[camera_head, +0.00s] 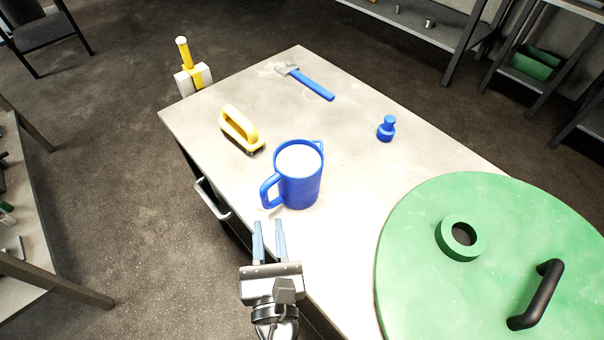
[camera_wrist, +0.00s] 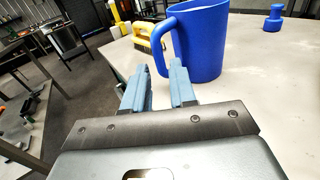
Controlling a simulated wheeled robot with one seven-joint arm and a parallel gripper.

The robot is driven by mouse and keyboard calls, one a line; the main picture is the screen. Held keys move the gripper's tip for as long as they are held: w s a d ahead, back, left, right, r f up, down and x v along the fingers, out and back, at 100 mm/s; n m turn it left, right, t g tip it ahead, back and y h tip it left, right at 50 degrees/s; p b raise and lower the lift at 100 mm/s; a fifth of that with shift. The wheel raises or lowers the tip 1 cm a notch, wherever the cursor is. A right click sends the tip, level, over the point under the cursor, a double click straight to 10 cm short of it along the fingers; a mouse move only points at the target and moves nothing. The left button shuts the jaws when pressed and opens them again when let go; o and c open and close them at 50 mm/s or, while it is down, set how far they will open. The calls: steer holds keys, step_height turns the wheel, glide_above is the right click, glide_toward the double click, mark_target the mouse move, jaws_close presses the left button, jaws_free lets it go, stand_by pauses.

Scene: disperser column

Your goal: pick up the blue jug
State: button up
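The blue jug (camera_head: 299,181) stands upright on the pale tabletop, its handle on the left side and its spout toward the upper right. Its inside looks white from above. In the wrist view the jug (camera_wrist: 203,45) is just beyond my fingers and a little to the right, with its handle nearly in line with the fingers. My gripper (camera_head: 269,224) is at the table's left front edge, short of the jug's handle. Its two blue-grey fingers are apart with nothing between them. They also show in the wrist view (camera_wrist: 159,82).
A yellow-handled brush (camera_head: 240,127) lies behind the jug to the left. A blue-handled hammer (camera_head: 310,83) and a small blue bottle (camera_head: 387,128) are farther back. A large green lid (camera_head: 480,290) with a black handle fills the right. A drawer handle (camera_head: 212,199) juts from the table's left side.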

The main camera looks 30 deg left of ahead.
mark_target(264, 199)
steer(key=shift+w+a+r+n, duration=0.25)
steer(key=shift+w+a+n, duration=0.05)
steer(key=shift+w+a, duration=0.75)
steer(key=shift+x, duration=2.7)
steer(key=shift+f, duration=0.15)
jaws_close()
